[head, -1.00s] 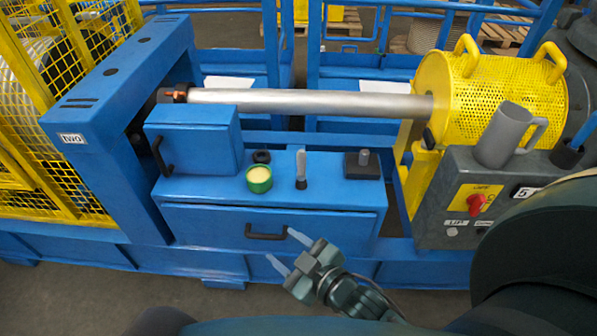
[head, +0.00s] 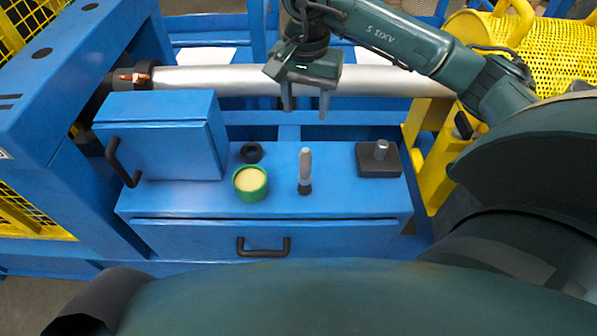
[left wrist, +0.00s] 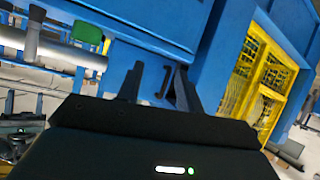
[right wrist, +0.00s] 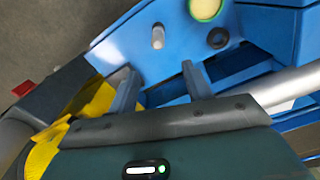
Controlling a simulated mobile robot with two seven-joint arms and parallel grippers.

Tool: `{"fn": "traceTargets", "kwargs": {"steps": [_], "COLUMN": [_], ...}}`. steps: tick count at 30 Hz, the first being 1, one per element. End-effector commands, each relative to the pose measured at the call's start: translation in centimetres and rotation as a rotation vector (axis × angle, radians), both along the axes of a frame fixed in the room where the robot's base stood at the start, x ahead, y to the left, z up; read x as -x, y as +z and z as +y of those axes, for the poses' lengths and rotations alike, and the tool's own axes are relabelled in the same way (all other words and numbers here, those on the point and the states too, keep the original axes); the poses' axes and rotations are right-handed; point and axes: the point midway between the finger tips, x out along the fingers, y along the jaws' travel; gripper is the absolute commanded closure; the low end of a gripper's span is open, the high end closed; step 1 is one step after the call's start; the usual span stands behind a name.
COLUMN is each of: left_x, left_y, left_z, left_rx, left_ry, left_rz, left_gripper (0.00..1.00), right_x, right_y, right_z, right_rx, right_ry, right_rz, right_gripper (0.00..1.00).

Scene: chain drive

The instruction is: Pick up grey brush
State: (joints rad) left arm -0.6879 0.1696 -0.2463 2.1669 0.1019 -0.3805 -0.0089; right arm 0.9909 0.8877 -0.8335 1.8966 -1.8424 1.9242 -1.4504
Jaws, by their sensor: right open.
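The grey brush (head: 304,167) stands upright on the blue bench top, grey handle up and dark end down. In the right wrist view the brush (right wrist: 158,37) shows beyond the fingertips, and they do not touch it. My right gripper (head: 306,112) is open and empty, pointing down behind and above the brush, in front of the metal shaft in the picture. My left gripper (left wrist: 158,80) shows only in its wrist view, with its fingers apart and nothing between them.
A green tin (head: 250,184) and a black ring (head: 251,152) stand left of the brush. A dark block with a peg (head: 379,160) stands right. A blue box (head: 160,135) is at left. The metal shaft (head: 215,80) crosses behind. The bench front has a drawer handle (head: 263,247).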

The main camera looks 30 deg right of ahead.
Motion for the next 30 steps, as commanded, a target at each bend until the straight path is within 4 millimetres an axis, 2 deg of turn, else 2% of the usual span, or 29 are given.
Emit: {"fn": "traceTargets", "kwargs": {"steps": [1,5,10,18,26,30], "left_x": [0.0,0.2,0.2,0.1,0.1,0.1], "left_y": [-1.2,-1.6,-1.2,-0.7,-0.7,-0.7], "left_z": [-0.1,-0.3,-0.4,-0.4,-0.3,-0.3], "left_rx": [0.014,0.041,0.058,0.058,0.056,0.055], "left_ry": [0.002,0.005,0.007,0.009,0.011,0.011], "left_rz": [-0.007,-0.016,-0.024,-0.038,-0.038,-0.031], "left_gripper": [0.64,0.64,0.64,0.64,0.64,0.64], "right_x": [0.1,0.0,0.1,0.2,0.2,0.5], "right_y": [-1.8,-3.1,-4.5,-9.4,-11.6,-13.5], "right_z": [0.0,0.0,0.1,0.1,0.1,0.0], "right_rx": [0.004,0.003,0.0,-0.002,-0.003,-0.003], "right_ry": [0.003,0.002,0.001,0.001,0.001,0.002], "right_rz": [0.002,0.002,0.004,0.006,0.005,0.008], "right_gripper": [0.5,0.5,0.5,0.5,0.5,0.5]}}
